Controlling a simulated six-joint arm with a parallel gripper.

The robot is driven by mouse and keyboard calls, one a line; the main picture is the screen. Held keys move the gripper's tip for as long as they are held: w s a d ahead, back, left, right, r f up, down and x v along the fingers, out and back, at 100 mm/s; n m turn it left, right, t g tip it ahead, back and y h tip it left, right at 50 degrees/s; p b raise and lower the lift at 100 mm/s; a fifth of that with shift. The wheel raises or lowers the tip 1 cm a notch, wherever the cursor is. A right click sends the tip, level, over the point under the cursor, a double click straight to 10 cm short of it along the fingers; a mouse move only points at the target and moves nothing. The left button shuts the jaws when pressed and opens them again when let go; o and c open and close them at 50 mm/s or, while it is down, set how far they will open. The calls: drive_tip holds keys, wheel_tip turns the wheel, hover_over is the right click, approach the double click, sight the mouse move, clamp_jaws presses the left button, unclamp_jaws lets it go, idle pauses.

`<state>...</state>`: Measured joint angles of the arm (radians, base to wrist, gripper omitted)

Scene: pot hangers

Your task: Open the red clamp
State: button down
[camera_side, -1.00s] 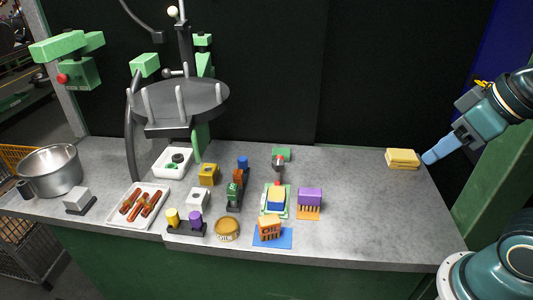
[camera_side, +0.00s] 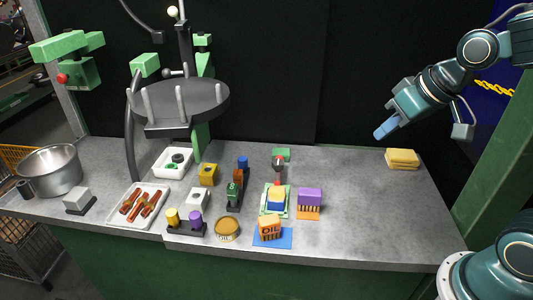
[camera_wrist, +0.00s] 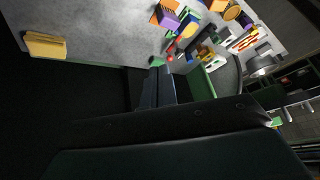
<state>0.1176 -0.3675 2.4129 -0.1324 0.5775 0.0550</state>
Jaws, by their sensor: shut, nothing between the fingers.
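The red clamp (camera_side: 279,166) stands at the back middle of the grey bench, between a green block (camera_side: 282,153) and a green tray holding a blue and yellow block (camera_side: 276,199). It is small, and I cannot tell its jaw position. In the wrist view a red part of it (camera_wrist: 171,57) shows beyond my fingertips. My gripper (camera_side: 384,130) is shut and empty, raised above the back right of the bench, well to the right of the clamp. Its blue fingers also show in the wrist view (camera_wrist: 158,85).
A yellow sponge stack (camera_side: 402,159) lies at the bench's right. A round rack (camera_side: 180,100) rises at the back left.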

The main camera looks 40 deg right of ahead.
drive_tip(key=w+d+f+m+y, duration=0.1)
drive_tip(key=w+d+f+m, duration=0.1)
drive_tip(key=w+f, duration=0.5)
drive_tip(key=w+d+f+m+t, duration=0.1)
drive_tip(key=w+d+f, duration=0.3)
drive_tip(key=w+f, duration=0.4)
drive_tip(key=shift+w+f+m+t+y, duration=0.35)
drive_tip(key=shift+w+m, duration=0.35)
drive_tip(key=shift+w, duration=0.4)
drive_tip(key=x, duration=0.9)
drive_tip(key=shift+w+f, duration=0.1)
drive_tip(key=shift+f, duration=0.1)
drive_tip(key=shift+w+a+r, duration=0.15)
drive_tip(key=shift+w+a, duration=0.7)
drive_tip(key=shift+a, duration=0.25)
drive_tip(key=shift+w+a+r, duration=0.15)
drive_tip(key=shift+w+a, duration=0.25)
drive_tip(key=shift+a, duration=0.2)
